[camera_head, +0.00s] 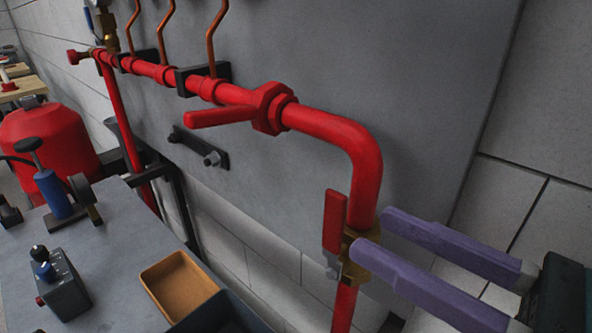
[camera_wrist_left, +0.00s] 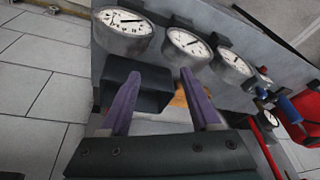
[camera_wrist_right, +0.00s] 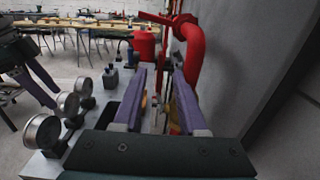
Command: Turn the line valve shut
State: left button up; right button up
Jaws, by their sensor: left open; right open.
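A brass valve (camera_head: 354,268) sits on the vertical red pipe below the elbow. Its red lever (camera_head: 335,220) stands upright, alongside the pipe. A second red fitting (camera_head: 271,108) on the upper pipe has a long red handle (camera_head: 221,116) pointing left, roughly along the pipe. I cannot tell which is the line valve. My right gripper (camera_head: 371,233) is open and empty, its purple fingertips close beside the brass valve; contact is unclear. It also shows in the right wrist view (camera_wrist_right: 160,70). My left gripper (camera_wrist_left: 160,80) is open, above a dark block (camera_wrist_left: 139,90).
A grey bench (camera_head: 112,238) holds an orange tray (camera_head: 178,287), a small switch box (camera_head: 62,290) and a blue-handled device (camera_head: 55,190). A grey panel (camera_head: 430,100) stands behind the pipes. Several gauges (camera_wrist_left: 123,30) line the bench near my left gripper.

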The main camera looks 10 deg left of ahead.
aim_at(325, 205)
jog(key=shift+w+a+r, duration=0.15)
jog(key=shift+w+a, duration=0.1)
jog(key=shift+a, duration=0.15)
jog(key=x, duration=0.8)
jog(key=shift+a, duration=0.1)
jog(key=shift+p, duration=0.3)
grip_shut()
dwell(0.6)
